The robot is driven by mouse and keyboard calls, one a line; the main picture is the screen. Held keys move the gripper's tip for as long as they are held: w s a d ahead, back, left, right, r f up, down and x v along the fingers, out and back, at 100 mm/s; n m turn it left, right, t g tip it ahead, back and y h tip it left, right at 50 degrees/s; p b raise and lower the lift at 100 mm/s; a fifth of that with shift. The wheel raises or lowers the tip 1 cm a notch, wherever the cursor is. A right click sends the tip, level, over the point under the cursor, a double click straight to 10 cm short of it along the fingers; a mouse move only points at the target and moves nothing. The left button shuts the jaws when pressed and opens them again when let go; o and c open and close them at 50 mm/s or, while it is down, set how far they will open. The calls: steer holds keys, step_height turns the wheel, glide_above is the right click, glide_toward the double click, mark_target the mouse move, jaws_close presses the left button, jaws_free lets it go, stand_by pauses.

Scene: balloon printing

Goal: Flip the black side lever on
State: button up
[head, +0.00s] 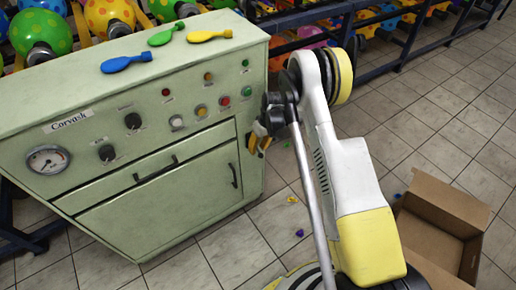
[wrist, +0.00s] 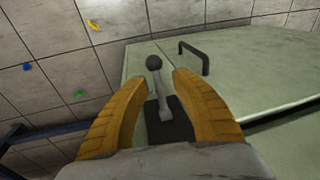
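The black side lever (wrist: 155,64) has a round black knob on a grey shaft and rises from a dark base plate (wrist: 172,122) on the green machine (head: 130,130). In the wrist view, the lever stands between the two orange fingers of my gripper (wrist: 155,92). The fingers are apart, with a gap on each side of the shaft, and I see no contact. In the head view, my gripper (head: 259,138) is at the right side of the machine, and the lever is hidden there behind my gripper and wrist.
A black door handle (wrist: 194,58) is close beyond the lever. Knobs, buttons and a gauge (head: 48,160) are on the machine's front. Flat balloons (head: 126,62) lie on top. An open cardboard box (head: 440,225) and small scraps (head: 299,233) are on the tiled floor.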

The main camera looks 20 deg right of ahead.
steer(key=v, duration=1.2)
steer(key=shift+s+a+r, duration=0.1)
steer(key=s+a+r+m+t, duration=0.1)
steer(key=s+r, duration=0.2)
steer(key=r, duration=0.4)
steer(key=s+r+t+h, duration=0.1)
steer(key=s+r, duration=0.3)
steer(key=r, duration=0.3)
steer(key=s+a+r+m+t, duration=0.1)
steer(key=s+r, duration=0.2)
steer(key=r, duration=0.4)
steer(key=s+r+m+t, duration=0.1)
steer(key=s+r+t, duration=0.1)
steer(key=s, duration=0.8)
steer(key=s+r+m+t+h, duration=0.1)
steer(key=s+r, duration=0.2)
steer(key=s, duration=0.7)
steer(key=shift+r+t+h, duration=0.25)
steer(key=shift+t+h, duration=0.05)
steer(key=shift+t, duration=0.1)
steer(key=shift+w+a, duration=0.1)
steer(key=shift+a, duration=0.05)
